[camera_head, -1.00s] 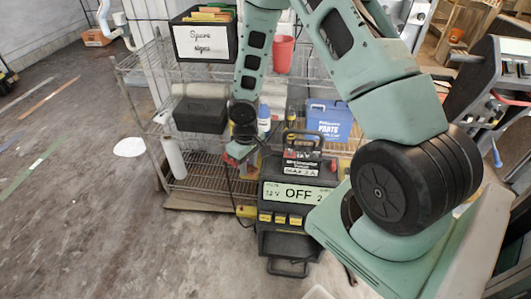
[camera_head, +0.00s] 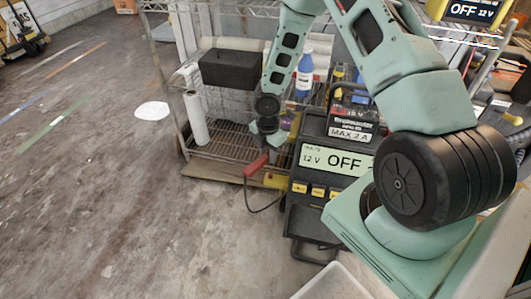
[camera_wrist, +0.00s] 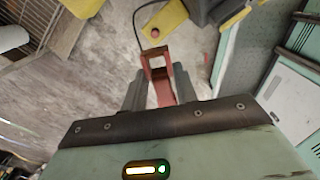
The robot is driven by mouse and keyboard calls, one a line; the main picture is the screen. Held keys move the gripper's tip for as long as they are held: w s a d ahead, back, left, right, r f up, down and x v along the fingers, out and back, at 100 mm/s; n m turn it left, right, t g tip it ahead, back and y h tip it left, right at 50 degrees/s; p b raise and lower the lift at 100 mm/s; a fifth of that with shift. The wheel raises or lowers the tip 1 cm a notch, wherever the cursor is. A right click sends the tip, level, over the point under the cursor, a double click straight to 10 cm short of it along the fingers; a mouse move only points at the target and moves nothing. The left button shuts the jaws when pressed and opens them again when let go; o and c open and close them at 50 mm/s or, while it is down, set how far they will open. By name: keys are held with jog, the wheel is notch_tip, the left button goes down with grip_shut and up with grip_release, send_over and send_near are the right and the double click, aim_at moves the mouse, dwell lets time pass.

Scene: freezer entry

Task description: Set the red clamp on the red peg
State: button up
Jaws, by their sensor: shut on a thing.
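My gripper (camera_head: 265,138) is shut on the red clamp (camera_head: 257,165), which hangs below the fingers at the left side of the battery charger (camera_head: 335,160). In the wrist view the red clamp (camera_wrist: 160,78) sits between the two grey fingers of my gripper (camera_wrist: 158,90). A black cable (camera_head: 262,209) runs from the clamp area to the charger. A small red round peg (camera_wrist: 155,33) stands on a yellow block in the wrist view, just beyond the clamp and apart from it. In the head view I cannot make out the peg on the yellow block (camera_head: 275,181).
A wire shelf (camera_head: 225,150) behind holds a black box (camera_head: 230,70), a white roll (camera_head: 196,118) and a blue bottle (camera_head: 304,75). A pale bin (camera_head: 335,285) is at the bottom.

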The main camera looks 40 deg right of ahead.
jog(key=f+n+b, duration=0.1)
jog(key=f, duration=0.2)
jog(key=f+n+b, duration=0.1)
jog(key=shift+w+d+f+n+b, duration=0.2)
jog(key=shift+d+f+n+b, duration=0.1)
jog(key=shift+d+f, duration=0.1)
jog(key=shift+r+p, duration=0.1)
jog(key=shift+p, duration=0.25)
jog(key=shift+f+b, duration=1.5)
jog(key=shift+f, duration=0.6)
jog(key=shift+p, duration=0.7)
jog(key=shift+f, duration=0.2)
jog(key=shift+r, duration=0.15)
jog(key=shift+p, duration=0.75)
dwell(1.4)
dwell(0.5)
jog(key=shift+p, duration=0.4)
dwell(0.6)
